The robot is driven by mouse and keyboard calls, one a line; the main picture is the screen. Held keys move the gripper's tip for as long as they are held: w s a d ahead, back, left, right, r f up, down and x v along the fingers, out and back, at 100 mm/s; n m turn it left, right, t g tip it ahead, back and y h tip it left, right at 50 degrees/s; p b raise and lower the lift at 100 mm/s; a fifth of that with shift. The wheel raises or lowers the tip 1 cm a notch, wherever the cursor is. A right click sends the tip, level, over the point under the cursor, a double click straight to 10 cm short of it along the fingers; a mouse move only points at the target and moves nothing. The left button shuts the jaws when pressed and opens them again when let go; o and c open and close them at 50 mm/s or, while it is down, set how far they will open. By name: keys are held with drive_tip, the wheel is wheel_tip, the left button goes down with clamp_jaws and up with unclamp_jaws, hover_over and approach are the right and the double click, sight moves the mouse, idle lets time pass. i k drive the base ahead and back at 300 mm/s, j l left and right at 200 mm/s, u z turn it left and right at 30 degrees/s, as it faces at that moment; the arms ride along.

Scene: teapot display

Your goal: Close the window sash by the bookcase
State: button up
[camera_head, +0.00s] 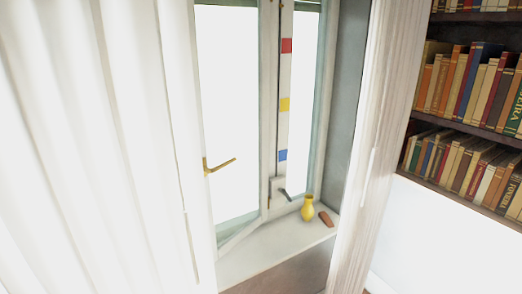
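The window has two white-framed sashes above a pale sill. The sash nearer the bookcase (285,130) is the narrow-looking right one. Its upright carries red, yellow and blue squares, and a dark grey handle (286,196) shows low on it. How far it stands open I cannot tell. The left sash (268,100) shows a bright pane and a slanting bottom rail. A brass handle (218,165) shows at the left of this pane, its lever pointing right. My gripper is not in view.
A yellow vase (308,208) stands on the sill (265,258), with a small reddish-brown object (326,218) to its right. White curtains hang at the left (90,150) and right (385,130). The bookcase (447,127) with rows of books is at far right.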

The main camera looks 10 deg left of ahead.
sight(263, 5)
drive_tip(key=i+j, duration=0.1)
drive_tip(key=j, duration=0.25)
drive_tip(key=i+j+z, duration=0.15)
drive_tip(key=j, duration=0.2)
drive_tip(key=i+j, duration=0.1)
drive_tip(key=j, duration=0.25)
drive_tip(key=i+j+z, duration=0.15)
drive_tip(key=j, duration=0.2)
